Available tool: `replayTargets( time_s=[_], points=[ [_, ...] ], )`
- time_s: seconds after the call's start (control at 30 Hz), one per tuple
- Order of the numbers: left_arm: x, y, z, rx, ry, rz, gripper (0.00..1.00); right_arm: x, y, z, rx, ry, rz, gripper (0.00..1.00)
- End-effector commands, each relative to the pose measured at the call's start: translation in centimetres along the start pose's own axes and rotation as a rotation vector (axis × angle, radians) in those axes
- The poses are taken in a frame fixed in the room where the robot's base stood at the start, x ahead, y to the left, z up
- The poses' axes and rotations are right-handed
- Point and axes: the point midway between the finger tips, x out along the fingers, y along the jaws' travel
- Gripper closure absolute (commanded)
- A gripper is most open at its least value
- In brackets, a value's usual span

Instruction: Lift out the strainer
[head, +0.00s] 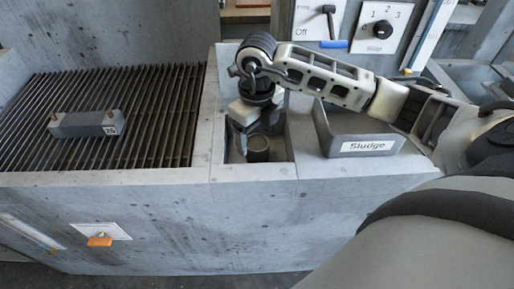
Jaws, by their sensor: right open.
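The strainer appears to be the small round grey cup (258,148) inside the square recess (279,172) in the concrete counter. Its lower part is hidden in the recess. My right gripper (245,148) points down into the recess from above, its fingers apart, with the cup close to them. I cannot tell whether a finger touches the cup. My left gripper is not in view.
A grey tray labelled "Sludge" (368,146) sits on the counter right of the recess. A slatted grate (150,100) with a grey block (84,124) on it lies to the left. A panel with a lever (329,20) and a numbered dial (381,30) stands behind.

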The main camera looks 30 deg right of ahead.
Motion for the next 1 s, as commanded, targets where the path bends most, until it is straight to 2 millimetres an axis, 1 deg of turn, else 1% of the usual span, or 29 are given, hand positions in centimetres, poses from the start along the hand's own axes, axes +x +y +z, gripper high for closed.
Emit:
replayTargets(
  time_s=[0.03,0.17,0.23,0.4,0.5,0.6,0.8,0.87,0.9,1.0],
  points=[
    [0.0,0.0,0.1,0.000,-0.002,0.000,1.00,0.5,0.0,0.0,0.000,0.002,0.000,0.24],
    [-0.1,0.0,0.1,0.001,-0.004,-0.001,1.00,1.1,0.0,0.0,-0.001,0.001,0.000,0.24],
    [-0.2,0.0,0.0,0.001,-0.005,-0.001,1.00,1.8,-0.2,0.1,0.001,0.004,0.001,0.24],
    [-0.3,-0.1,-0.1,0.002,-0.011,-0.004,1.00,4.5,-0.5,0.4,-0.001,0.005,0.002,0.24],
    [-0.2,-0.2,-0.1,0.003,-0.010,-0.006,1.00,5.6,-0.6,0.4,0.000,0.003,0.001,0.24],
    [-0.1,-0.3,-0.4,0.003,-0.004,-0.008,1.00,6.1,-0.5,0.4,-0.002,0.000,0.001,0.24],
    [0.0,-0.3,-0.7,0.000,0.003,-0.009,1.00,6.1,-0.6,0.5,-0.002,-0.001,0.000,0.24],
    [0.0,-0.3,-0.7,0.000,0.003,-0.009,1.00,6.1,-0.6,0.5,-0.002,-0.001,0.000,0.40],
    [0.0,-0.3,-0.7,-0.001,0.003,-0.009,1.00,6.1,-0.6,0.5,-0.002,-0.001,0.000,0.51],
    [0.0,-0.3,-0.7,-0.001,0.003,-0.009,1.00,6.1,-0.6,0.5,-0.002,-0.001,0.000,0.75]
  ],
)
